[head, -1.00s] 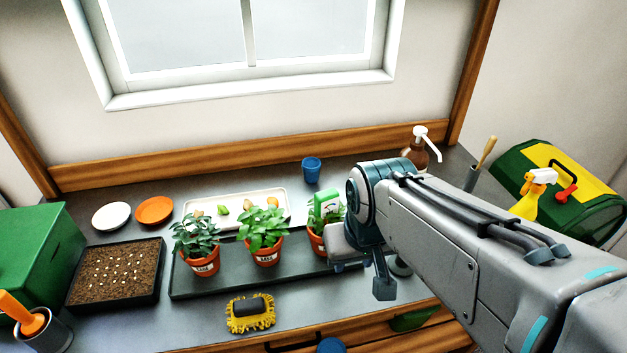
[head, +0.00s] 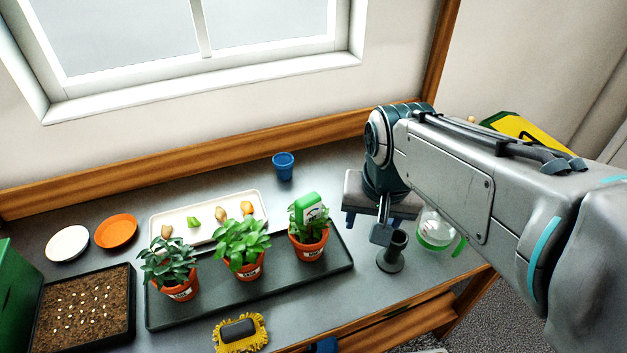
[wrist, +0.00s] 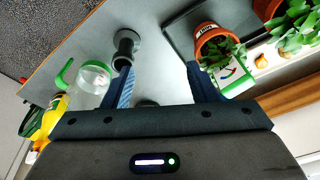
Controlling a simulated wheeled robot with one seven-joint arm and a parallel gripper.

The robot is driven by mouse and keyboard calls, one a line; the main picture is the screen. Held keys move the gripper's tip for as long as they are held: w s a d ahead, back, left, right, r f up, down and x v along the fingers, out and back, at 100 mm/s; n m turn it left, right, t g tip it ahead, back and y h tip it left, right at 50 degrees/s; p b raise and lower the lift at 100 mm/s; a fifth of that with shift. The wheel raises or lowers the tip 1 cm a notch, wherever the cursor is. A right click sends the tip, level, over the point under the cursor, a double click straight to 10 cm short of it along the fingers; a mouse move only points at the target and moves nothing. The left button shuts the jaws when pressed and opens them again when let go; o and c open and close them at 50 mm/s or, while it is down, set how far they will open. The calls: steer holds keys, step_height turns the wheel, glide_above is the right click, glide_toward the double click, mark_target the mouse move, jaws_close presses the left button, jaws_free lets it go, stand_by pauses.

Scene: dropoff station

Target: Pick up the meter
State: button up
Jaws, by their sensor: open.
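The meter (head: 308,207) has a green and white head with a dial. It stands among the leaves of the rightmost potted plant (head: 308,246) on a dark tray (head: 205,301). In the wrist view the meter (wrist: 232,76) shows at the right, just beyond the right finger. My gripper (head: 364,222) is open and empty, to the right of that pot in the head view. In the wrist view my gripper (wrist: 165,88) has its fingers apart, with bare counter between them. The meter's lower part is hidden by leaves.
A dark round holder (head: 392,252) and a clear jug with a green handle (head: 436,230) stand close to my gripper. Two more potted plants (head: 241,248) are left of the meter's pot. A blue cup (head: 283,166) stands behind. A yellow spray bottle (wrist: 56,112) shows in the wrist view.

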mark_target(308, 198)
steer(key=w+a+r+m+g+p, duration=0.2)
steer(key=w+a+r+m, duration=0.5)
steer(key=w+a+m, duration=0.25)
steer(key=f, duration=0.9)
steer(key=shift+s+a, duration=0.3)
steer(key=shift+s, duration=0.05)
steer(key=f, duration=0.3)
steer(key=f+p, duration=0.1)
steer(key=f, duration=0.1)
steer(key=shift+w, duration=0.3)
jaws_close()
steer(key=shift+r, duration=0.1)
